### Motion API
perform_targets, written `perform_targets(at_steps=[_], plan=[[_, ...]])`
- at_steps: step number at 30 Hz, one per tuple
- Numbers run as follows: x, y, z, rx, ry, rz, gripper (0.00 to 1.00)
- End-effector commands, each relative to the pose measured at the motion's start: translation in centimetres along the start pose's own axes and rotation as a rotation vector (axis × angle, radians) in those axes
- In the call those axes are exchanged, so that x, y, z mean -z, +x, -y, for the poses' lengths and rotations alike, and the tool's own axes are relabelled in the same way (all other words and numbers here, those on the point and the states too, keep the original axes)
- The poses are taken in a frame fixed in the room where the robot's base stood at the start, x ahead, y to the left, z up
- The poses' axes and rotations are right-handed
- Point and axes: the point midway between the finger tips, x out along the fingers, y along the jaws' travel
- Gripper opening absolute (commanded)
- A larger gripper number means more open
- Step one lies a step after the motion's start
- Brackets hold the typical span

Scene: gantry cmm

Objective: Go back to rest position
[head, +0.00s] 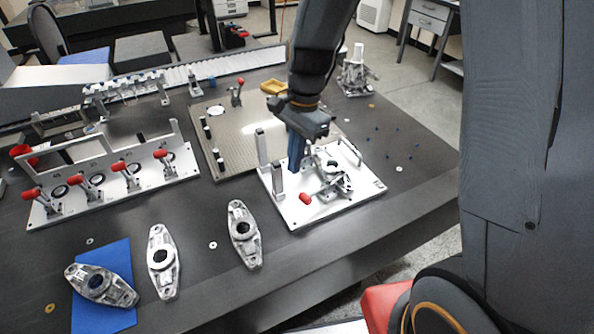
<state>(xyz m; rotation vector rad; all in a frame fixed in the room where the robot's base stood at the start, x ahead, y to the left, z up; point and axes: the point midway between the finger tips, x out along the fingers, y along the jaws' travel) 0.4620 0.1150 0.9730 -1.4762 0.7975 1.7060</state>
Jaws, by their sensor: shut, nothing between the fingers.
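My arm reaches down from the top of the head view, and my gripper (297,160) is over the white fixture plate (295,212) on the dark table. Its blue fingers point down and are together with nothing visible between them. The fingers are beside a metal part (327,165) clamped or resting in the fixture; I cannot tell whether they touch anything. A red-tipped clamp handle (306,198) lies low at the front of this fixture.
Metal flanged parts lie in front: one (243,234), another (162,262), and one on a blue mat (117,250). A fixture with several red-handled clamps (112,190) stands left. A perforated plate (213,135) lies behind. Small blue pins (388,155) stand right. Bare table (300,262) lies in front.

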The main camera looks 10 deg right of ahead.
Motion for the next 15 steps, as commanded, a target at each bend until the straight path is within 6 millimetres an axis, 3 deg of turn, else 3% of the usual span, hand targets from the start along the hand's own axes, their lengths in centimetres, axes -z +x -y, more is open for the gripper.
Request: perform_targets(at_steps=[10,15], plan=[[-0.1,-1.0,-0.5,0.003,-0.029,-0.008,0.0],[1.6,-1.9,-3.8,0.021,-0.254,-0.063,0.0]])
